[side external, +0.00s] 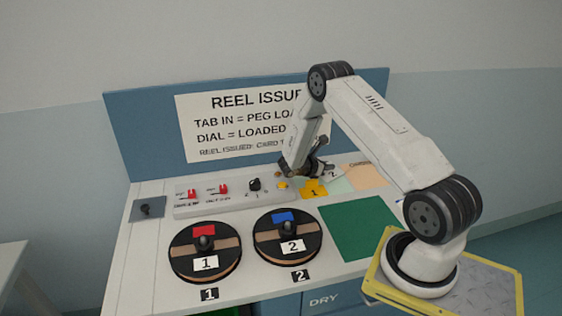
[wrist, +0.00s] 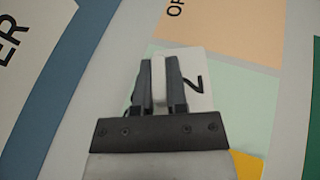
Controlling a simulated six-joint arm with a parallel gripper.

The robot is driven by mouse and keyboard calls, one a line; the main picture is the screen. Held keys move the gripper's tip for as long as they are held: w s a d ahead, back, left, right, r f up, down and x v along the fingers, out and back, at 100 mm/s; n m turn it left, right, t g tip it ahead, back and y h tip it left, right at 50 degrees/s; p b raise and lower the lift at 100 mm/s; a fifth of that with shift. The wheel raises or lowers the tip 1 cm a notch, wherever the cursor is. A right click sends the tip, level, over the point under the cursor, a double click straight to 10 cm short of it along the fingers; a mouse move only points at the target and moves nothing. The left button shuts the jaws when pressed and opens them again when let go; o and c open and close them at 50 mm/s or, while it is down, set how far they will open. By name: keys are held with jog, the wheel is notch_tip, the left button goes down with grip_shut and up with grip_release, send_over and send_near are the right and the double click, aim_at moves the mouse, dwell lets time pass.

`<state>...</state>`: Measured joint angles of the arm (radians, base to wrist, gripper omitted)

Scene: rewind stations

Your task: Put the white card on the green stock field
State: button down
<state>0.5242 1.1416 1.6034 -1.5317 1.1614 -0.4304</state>
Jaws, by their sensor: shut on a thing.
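The white card (wrist: 197,92), marked 2, is under my gripper (wrist: 158,65) in the wrist view. My gripper is shut on a white upright piece between its fingers, which looks like the card's grip. The card overlaps a pale green field (wrist: 228,110) and the edge of a peach field (wrist: 230,35). I cannot tell whether it touches the surface. In the side view the card (side external: 335,174) shows beside my gripper (side external: 318,172), at the back of the bench. A dark green square (side external: 358,230) lies bare nearer the front.
A yellow piece marked 1 (side external: 313,189) lies left of the pale field. Reels 1 (side external: 205,250) and 2 (side external: 287,238) stand at the front left. A switch panel (side external: 225,195) is behind them. The blue sign board (side external: 150,130) rises at the back.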

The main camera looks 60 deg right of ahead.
jog(key=shift+f, duration=0.45)
jog(key=c, duration=0.6)
grip_release()
jog(key=shift+a+r, duration=0.1)
jog(key=shift+a, duration=0.05)
jog(key=shift+v, duration=3.75)
jog(key=shift+r, duration=0.1)
